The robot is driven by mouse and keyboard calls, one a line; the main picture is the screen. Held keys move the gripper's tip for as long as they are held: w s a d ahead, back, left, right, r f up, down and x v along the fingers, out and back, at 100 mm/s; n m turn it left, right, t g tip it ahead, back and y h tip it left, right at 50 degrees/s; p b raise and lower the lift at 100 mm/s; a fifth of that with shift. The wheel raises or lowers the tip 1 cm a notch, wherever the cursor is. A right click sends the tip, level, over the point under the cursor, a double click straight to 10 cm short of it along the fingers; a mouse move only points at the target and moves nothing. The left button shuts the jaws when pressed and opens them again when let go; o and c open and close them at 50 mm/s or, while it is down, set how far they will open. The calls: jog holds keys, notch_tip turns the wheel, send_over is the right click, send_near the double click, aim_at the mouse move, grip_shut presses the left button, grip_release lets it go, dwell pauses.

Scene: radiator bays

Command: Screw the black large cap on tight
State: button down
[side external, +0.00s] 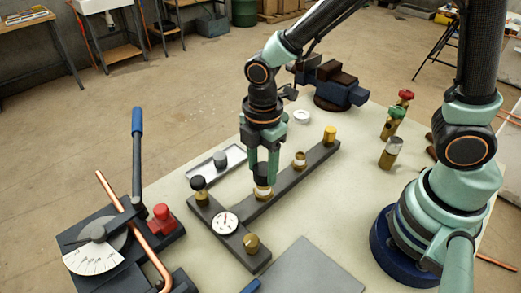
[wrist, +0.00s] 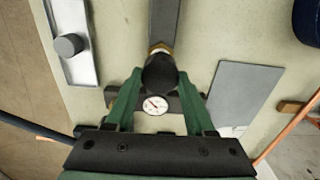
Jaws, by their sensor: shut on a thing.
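My gripper (side external: 263,178) points down over the dark manifold bar, its green fingers closed on the black large cap (wrist: 160,74). In the wrist view the cap sits between the two fingertips. In the side view the fingers partly hide it, and it is upright at the top of a brass fitting (side external: 263,192) on the bar. A pale band shows just under the cap. I cannot tell how far down the cap sits on the thread.
A fitting (side external: 299,158) with a pale top stands nearby. A gauge (side external: 225,222), a tray (side external: 237,153) with a grey cap (side external: 220,159) and a grey plate (side external: 306,268) lie around.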

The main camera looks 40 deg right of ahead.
jog(key=shift+f, duration=1.1)
dwell(0.9)
jog(key=shift+c, duration=0.9)
grip_release()
notch_tip(320, 180, up, 12)
